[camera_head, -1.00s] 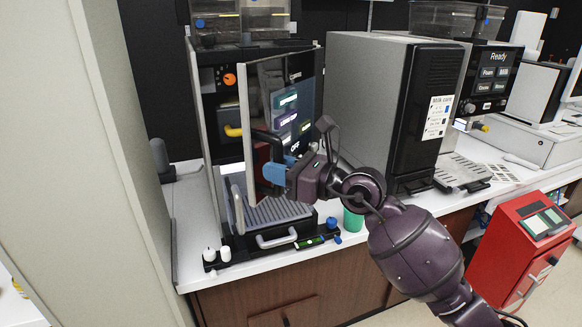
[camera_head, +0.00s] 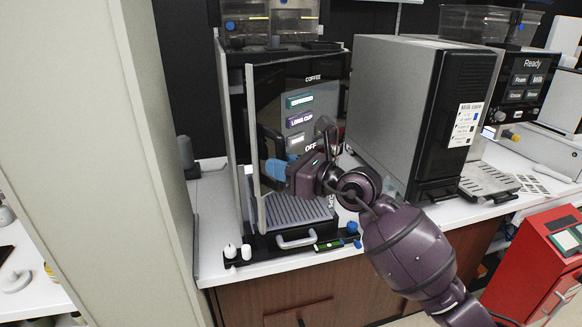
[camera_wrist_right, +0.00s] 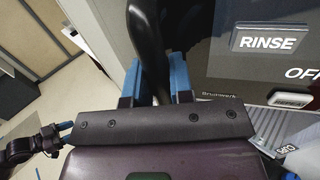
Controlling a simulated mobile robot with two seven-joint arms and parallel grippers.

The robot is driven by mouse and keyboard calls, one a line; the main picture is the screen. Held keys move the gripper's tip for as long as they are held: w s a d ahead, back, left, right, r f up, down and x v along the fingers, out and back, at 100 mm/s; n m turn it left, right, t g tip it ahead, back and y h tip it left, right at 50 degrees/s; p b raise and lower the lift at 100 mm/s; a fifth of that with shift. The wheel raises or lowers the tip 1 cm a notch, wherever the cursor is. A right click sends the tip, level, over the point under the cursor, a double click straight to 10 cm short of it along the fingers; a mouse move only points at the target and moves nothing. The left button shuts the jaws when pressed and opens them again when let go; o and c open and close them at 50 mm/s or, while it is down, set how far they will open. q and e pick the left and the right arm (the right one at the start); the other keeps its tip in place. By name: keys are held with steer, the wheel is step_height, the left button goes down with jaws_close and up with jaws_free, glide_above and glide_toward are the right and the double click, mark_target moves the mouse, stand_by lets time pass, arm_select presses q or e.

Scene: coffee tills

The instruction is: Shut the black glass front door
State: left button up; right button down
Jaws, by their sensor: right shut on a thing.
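The black glass front door (camera_head: 300,100) of the coffee machine carries a lit menu and stands slightly ajar, its left edge out in front of the machine body. My right gripper (camera_head: 278,172) is shut on the door's black handle (camera_head: 270,143). The right wrist view shows the handle (camera_wrist_right: 151,45) between the blue fingertips of this gripper (camera_wrist_right: 156,80), with the door glass (camera_wrist_right: 235,75) on the right. My left gripper is outside the head view. A dark part with a blue tip (camera_wrist_right: 65,126) at the left of the right wrist view seems to be it; its jaws are unclear.
A drip tray (camera_head: 296,210) lies below the door, with small bottles (camera_head: 238,252) at the counter's front. A grey machine (camera_head: 400,110) stands close on the right. A pale panel (camera_head: 110,150) rises on the left. A red cabinet (camera_head: 540,265) stands at lower right.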

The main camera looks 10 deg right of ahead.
steer(key=shift+x, duration=1.35)
steer(key=w+a+b, duration=0.1)
steer(key=w+a, duration=0.2)
steer(key=w, duration=0.3)
steer(key=shift+a, duration=0.35)
steer(key=c, duration=0.9)
jaws_free()
